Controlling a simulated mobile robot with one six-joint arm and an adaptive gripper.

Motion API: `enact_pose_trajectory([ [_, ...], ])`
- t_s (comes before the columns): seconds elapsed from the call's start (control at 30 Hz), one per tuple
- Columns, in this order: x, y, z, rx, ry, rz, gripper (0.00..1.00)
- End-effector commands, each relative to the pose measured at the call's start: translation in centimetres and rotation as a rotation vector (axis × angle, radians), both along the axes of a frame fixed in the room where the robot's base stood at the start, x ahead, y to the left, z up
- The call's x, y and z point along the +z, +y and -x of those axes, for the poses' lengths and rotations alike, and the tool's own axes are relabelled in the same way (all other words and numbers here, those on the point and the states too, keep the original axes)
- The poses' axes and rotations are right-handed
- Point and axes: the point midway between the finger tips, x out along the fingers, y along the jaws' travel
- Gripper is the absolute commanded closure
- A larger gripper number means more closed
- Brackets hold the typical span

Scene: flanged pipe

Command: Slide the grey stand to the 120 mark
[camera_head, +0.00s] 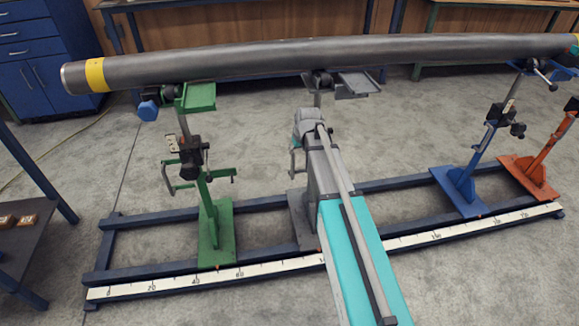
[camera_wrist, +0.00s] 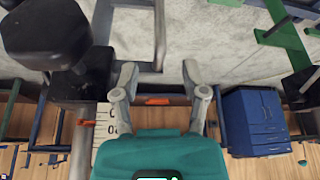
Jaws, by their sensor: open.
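The grey stand (camera_head: 298,220) is upright on the blue floor rail, between the green stand and the blue stand. Its grey top (camera_head: 357,84) is under the pipe (camera_head: 250,62). My arm covers much of its column and part of its base. The white scale (camera_head: 275,268) runs along the rail's near side; my arm hides the stretch by the grey stand, so its mark cannot be read. In the wrist view my gripper (camera_wrist: 159,72) is open. A grey bent bar (camera_wrist: 160,35), seemingly the stand's handle, shows near and between the fingertips; contact cannot be told.
The green stand (camera_head: 214,230) is to the left on the rail. The blue stand (camera_head: 462,190) and the orange stand (camera_head: 530,175) are to the right. Bare rail lies between the grey and blue stands. A dark table (camera_head: 30,235) stands at far left.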

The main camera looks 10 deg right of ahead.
Motion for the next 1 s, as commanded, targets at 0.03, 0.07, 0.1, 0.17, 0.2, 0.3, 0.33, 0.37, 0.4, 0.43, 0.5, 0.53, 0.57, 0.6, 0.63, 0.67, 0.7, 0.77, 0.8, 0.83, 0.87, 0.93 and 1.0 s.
enact_pose_trajectory([
  [0.03,-0.8,0.0,-0.3,0.000,0.000,0.000,0.43],
  [0.07,-1.1,0.1,-0.3,0.000,0.000,0.000,0.43],
  [0.1,-1.4,0.1,-0.5,0.000,0.000,0.000,0.43],
  [0.17,-1.8,0.1,-0.7,0.000,0.000,0.000,0.43],
  [0.2,-2.1,0.1,-0.8,0.000,0.000,0.000,0.43],
  [0.3,-2.9,0.2,-1.1,0.000,0.000,0.000,0.43],
  [0.33,-3.1,0.2,-1.2,0.000,0.000,0.000,0.43],
  [0.37,-3.3,0.2,-1.3,0.000,0.000,0.000,0.43],
  [0.4,-3.6,0.2,-1.4,0.000,0.000,0.000,0.43],
  [0.43,-3.9,0.2,-1.5,0.000,0.000,0.000,0.43],
  [0.5,-4.4,0.3,-1.7,-0.001,0.000,0.000,0.43],
  [0.53,-4.6,0.3,-1.8,-0.001,0.000,0.001,0.43],
  [0.57,-4.8,0.3,-1.9,-0.001,0.000,0.001,0.43],
  [0.6,-5.2,0.3,-2.0,-0.001,0.000,0.001,0.43],
  [0.63,-5.4,0.3,-2.1,-0.001,0.000,0.001,0.43],
  [0.67,-5.6,0.4,-2.2,-0.001,0.000,0.001,0.43],
  [0.7,-5.9,0.4,-2.3,-0.001,0.000,0.001,0.43],
  [0.77,-6.4,0.4,-2.5,-0.001,0.000,0.001,0.43],
  [0.8,-6.7,0.4,-2.6,-0.001,0.000,0.001,0.43],
  [0.83,-6.9,0.5,-2.7,-0.001,0.000,0.001,0.43],
  [0.87,-7.1,0.5,-2.8,-0.001,0.000,0.001,0.43],
  [0.93,-7.7,0.5,-3.0,-0.001,0.000,0.001,0.43],
  [1.0,-8.2,0.5,-3.2,-0.001,0.000,0.001,0.43],
])
